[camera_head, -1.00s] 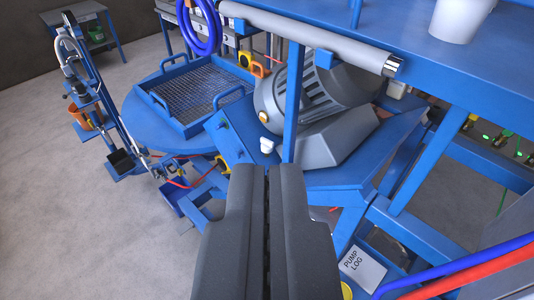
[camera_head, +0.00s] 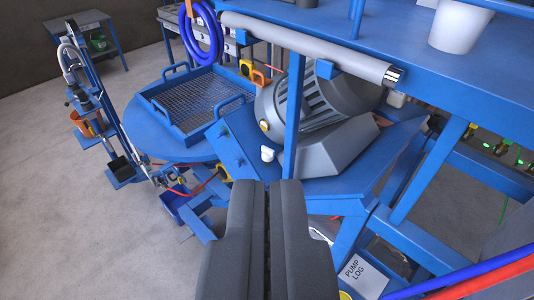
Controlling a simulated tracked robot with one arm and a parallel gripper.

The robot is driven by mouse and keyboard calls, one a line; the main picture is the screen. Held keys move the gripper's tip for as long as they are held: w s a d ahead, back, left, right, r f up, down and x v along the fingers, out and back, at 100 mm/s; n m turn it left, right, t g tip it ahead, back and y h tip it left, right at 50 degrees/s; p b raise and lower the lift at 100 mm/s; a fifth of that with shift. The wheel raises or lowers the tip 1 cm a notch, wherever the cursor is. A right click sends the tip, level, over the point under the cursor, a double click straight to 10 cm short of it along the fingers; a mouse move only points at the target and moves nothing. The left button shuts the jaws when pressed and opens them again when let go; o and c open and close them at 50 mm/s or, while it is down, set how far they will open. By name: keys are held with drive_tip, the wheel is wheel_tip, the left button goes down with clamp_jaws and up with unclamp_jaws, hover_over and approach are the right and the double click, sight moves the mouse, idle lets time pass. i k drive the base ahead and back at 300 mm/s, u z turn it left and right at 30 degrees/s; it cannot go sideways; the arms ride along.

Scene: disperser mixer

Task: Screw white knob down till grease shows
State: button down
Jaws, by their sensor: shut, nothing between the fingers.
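A small white knob (camera_head: 267,154) sits on the sloping blue panel (camera_head: 237,146), left of the blue upright post and in front of the grey motor. My gripper (camera_head: 269,184) points forward at the bottom middle of the view. Its two dark fingers are shut together with only a thin seam between them, and they are empty. The fingertips appear just below the knob in the picture and apart from it. I see no grease around the knob at this size.
A blue upright post (camera_head: 293,105) stands just right of the knob, with the grey motor (camera_head: 318,100) behind. A grey roller (camera_head: 305,48) crosses above. A mesh tray (camera_head: 200,105) lies on the round blue table. Red and blue hoses (camera_head: 480,275) run at lower right. Open floor is at left.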

sight(268, 155)
drive_tip(key=z, duration=0.1)
drive_tip(key=k, duration=0.4)
drive_tip(key=u, duration=0.7)
drive_tip(key=i, duration=1.35)
drive_tip(key=z, duration=0.35)
